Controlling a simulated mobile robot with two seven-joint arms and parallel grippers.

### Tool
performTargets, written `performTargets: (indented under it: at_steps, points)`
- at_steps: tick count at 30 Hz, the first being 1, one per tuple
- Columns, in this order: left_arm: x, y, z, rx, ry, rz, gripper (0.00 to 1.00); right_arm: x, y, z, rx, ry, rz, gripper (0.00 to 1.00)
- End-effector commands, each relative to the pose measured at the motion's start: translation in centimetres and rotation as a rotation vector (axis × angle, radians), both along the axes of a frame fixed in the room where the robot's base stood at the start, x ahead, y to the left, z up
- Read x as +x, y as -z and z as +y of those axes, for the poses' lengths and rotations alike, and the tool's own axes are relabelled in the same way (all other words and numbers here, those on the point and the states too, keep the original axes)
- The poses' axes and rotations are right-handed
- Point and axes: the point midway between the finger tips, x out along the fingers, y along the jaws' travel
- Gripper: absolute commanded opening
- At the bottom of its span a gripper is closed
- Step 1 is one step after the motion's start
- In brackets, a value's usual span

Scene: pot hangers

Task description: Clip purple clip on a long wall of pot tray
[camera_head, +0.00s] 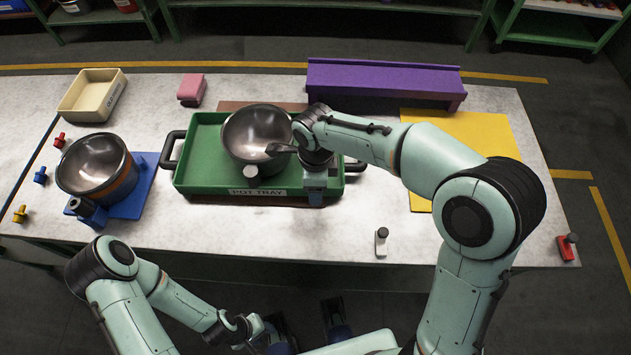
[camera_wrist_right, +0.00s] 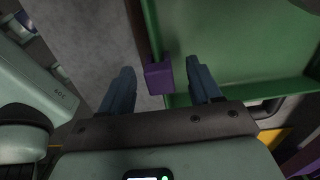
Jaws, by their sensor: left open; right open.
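The green pot tray (camera_head: 215,185) stands mid-table with a steel pot (camera_head: 258,132) in it. The purple clip (camera_wrist_right: 158,76) shows in the right wrist view at the edge of the tray's wall (camera_wrist_right: 152,28), between my right gripper's fingers with gaps on both sides. Whether it grips the wall fully I cannot tell. My right gripper (camera_wrist_right: 162,88) is open; in the head view it is over the tray's front long wall and hides the clip. My left gripper (camera_head: 275,340) is open, below the table's front edge, with its fingers partly hidden.
Another grey clip (camera_head: 381,242) and a red one (camera_head: 566,247) stand on the table (camera_head: 470,235). A second pot (camera_head: 95,165) is at left. A purple bench (camera_head: 385,78) is behind.

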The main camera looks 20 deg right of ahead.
Motion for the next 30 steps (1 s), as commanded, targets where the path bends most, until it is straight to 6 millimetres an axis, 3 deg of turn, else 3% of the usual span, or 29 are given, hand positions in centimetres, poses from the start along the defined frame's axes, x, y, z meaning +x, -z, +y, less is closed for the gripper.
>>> performTargets:
  at_steps: [5, 8, 21, 30]
  points:
    - [0.0, -0.1, 0.0, 0.0, 0.0, 0.0, 0.43, 0.1, -0.6, 0.0, 0.001, 0.0, -0.002, 0.63]
    - [0.1, -0.3, 0.0, 0.0, 0.0, -0.001, 0.43, 0.1, -2.1, 0.0, 0.002, 0.0, -0.005, 0.63]
    - [0.5, -1.9, 0.0, 0.0, 0.0, -0.007, 0.43, 0.0, -11.3, 0.0, 0.001, 0.0, -0.003, 0.63]
    - [0.7, -2.5, 0.0, 0.0, 0.0, -0.009, 0.43, -0.1, -13.7, 0.1, 0.001, -0.001, 0.0, 0.63]
